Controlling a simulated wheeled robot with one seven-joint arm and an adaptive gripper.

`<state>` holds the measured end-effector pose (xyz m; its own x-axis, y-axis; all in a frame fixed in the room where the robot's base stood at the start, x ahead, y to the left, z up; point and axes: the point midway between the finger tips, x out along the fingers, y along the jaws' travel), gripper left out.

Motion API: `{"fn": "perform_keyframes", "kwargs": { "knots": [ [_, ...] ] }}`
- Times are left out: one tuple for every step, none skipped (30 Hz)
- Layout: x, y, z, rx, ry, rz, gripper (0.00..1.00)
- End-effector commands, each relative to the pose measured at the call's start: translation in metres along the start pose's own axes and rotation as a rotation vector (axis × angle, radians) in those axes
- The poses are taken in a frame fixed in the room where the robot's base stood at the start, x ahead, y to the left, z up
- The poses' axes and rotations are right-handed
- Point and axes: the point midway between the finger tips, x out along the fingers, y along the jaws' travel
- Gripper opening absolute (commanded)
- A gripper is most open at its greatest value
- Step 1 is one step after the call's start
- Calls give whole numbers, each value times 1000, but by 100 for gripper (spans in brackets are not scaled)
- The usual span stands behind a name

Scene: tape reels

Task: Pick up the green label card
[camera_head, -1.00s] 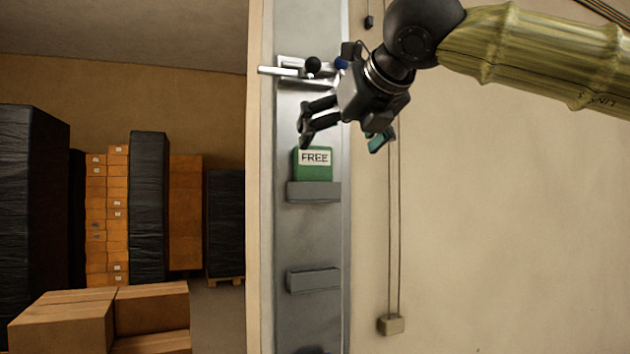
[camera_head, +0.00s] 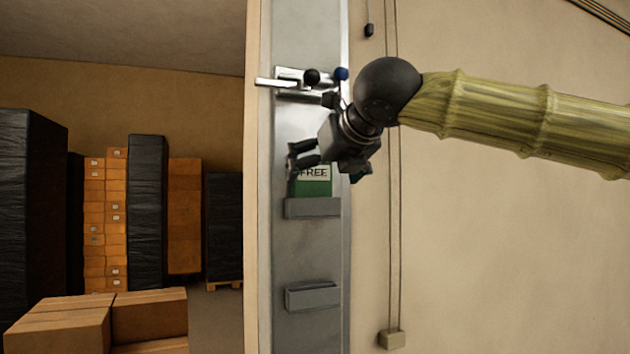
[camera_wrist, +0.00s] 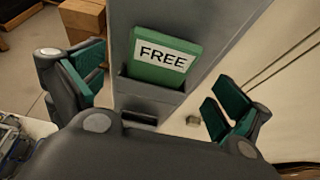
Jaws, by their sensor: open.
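The green label card (camera_head: 312,187) has a white strip reading "FREE" and stands upright in the upper grey holder (camera_head: 313,208) on the metal post. In the head view my gripper (camera_head: 296,158) is just above the card and hides part of its top edge. In the wrist view the card (camera_wrist: 158,73) sits ahead, between my open fingers (camera_wrist: 158,92), with a gap on both sides. The fingers have green pads and hold nothing. The card's lower part is hidden in the holder.
A second, empty-looking holder (camera_head: 312,296) is lower on the post (camera_head: 311,249). A latch with a black knob (camera_head: 311,77) and a blue knob (camera_head: 341,73) is above my gripper. Cardboard boxes (camera_head: 150,314) and wrapped stacks stand at the left. A plain wall (camera_head: 500,260) is at the right.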

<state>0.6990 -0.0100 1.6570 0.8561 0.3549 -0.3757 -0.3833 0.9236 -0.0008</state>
Motion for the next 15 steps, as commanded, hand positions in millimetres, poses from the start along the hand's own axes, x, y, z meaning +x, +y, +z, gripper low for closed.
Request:
{"fn": "perform_keyframes", "kwargs": {
  "knots": [
    [7,0,2,0,6,0,100],
    [11,0,1,0,6,1,100],
    [16,0,0,1,6,0,100],
    [20,0,0,1,6,0,100],
    [23,0,0,1,6,0,100],
    [26,0,0,1,6,1,100],
    [28,0,0,1,5,1,100],
    [30,0,-1,1,5,1,100],
    [31,-1,-1,0,4,0,100],
    [32,-1,-1,0,3,0,100],
    [32,-1,-1,0,3,0,100],
    [33,-1,-1,0,3,0,100],
    [33,-1,-2,0,3,0,100],
    [33,-1,-2,0,3,0,100],
    [33,0,-2,0,3,0,100]
  ]
}}
